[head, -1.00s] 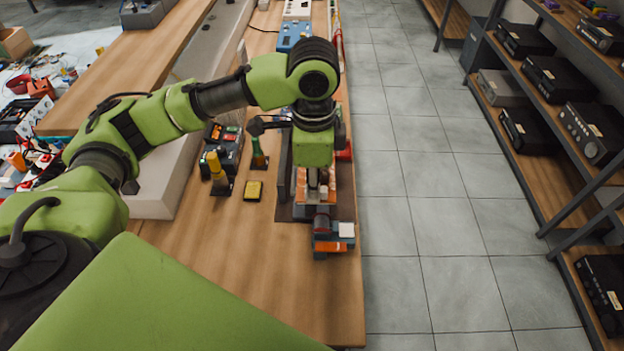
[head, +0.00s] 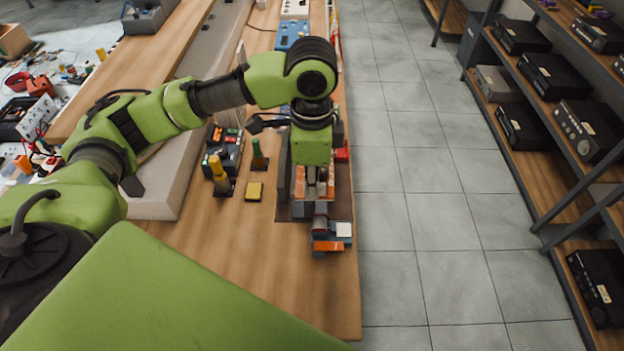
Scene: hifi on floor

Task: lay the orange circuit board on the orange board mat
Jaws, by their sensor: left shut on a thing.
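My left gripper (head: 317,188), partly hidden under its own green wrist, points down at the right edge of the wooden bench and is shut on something. Orange surfaces of what appears to be the orange circuit board (head: 330,188) show at its fingers, so that seems to be what it holds. Nearer me, an orange-edged piece (head: 328,246) carries dark and white blocks; I cannot tell whether it is part of the same board. A dark brown mat (head: 285,213) lies beneath. I cannot make out the orange board mat. My right gripper is not in view.
A yellow pad (head: 255,191), a yellow-topped tool (head: 218,172) and a green-topped tool (head: 259,156) stand left of the gripper. A dark upright panel (head: 284,172) is close beside it. The near bench top (head: 260,270) is clear. Shelves of hifi units (head: 556,78) line the right.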

